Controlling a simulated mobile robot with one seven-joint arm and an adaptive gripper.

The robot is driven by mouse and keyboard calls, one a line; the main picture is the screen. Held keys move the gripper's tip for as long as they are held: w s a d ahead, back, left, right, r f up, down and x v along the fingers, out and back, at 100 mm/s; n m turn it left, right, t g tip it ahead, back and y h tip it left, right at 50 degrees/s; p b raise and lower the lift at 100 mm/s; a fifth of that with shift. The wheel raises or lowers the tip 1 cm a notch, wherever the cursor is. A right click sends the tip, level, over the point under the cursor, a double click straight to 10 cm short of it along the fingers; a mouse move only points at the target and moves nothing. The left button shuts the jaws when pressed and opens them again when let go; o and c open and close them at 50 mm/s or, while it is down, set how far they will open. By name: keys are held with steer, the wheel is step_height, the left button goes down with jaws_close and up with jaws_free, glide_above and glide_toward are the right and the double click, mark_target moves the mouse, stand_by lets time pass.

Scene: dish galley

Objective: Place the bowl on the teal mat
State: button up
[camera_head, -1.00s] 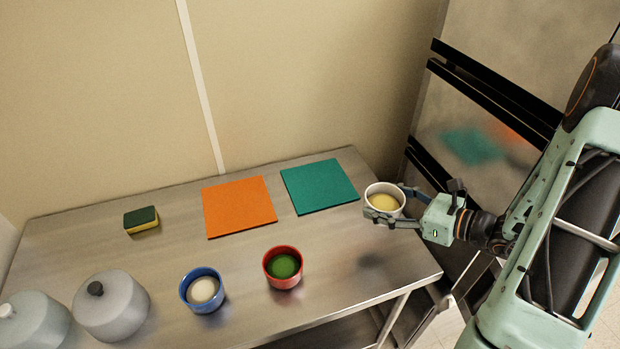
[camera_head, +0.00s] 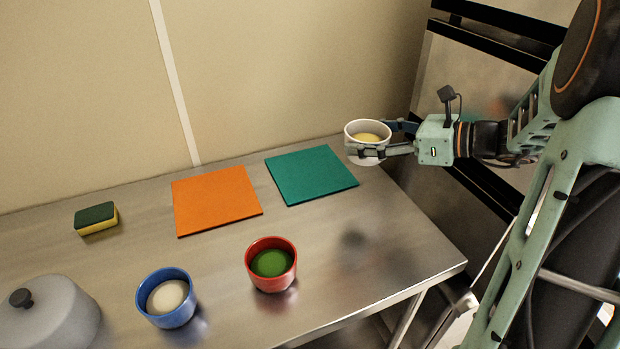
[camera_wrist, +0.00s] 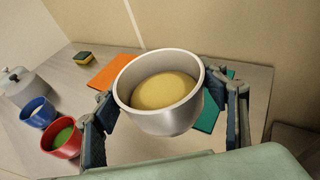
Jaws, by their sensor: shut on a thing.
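A white bowl (camera_head: 367,150) with yellow contents is held in my gripper (camera_head: 385,145), with one finger on each side of it. It is upright and above the table, by the right corner of the teal mat. In the wrist view the bowl (camera_wrist: 160,118) sits between both fingers, looking metallic. The teal mat (camera_head: 310,175) lies flat and bare at the back right of the table. In the wrist view the teal mat (camera_wrist: 208,115) is partly hidden behind the bowl and a finger.
An orange mat (camera_head: 215,200) lies left of the teal mat. A red bowl (camera_head: 271,278) and a blue bowl (camera_head: 150,312) stand in front. A sponge (camera_head: 96,218) and a domed lid (camera_head: 55,318) are at the left. The wall (camera_head: 280,70) is close behind.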

steer(key=w+a+f, duration=0.5)
steer(key=a, duration=0.1)
steer(key=w+a+f+b, duration=0.1)
steer(key=w+a+f, duration=0.2)
steer(key=a, duration=0.1)
steer(key=shift+w+f, duration=0.3)
steer(key=shift+f, duration=0.05)
steer(key=f, duration=0.3)
steer(key=shift+w+a+f, duration=0.25)
steer(key=shift+a+f, duration=0.1)
steer(key=shift+a, duration=0.05)
steer(key=shift+f, duration=0.15)
steer(key=shift+b, duration=0.3)
steer(key=shift+f, duration=0.25)
steer(key=o, duration=1.5)
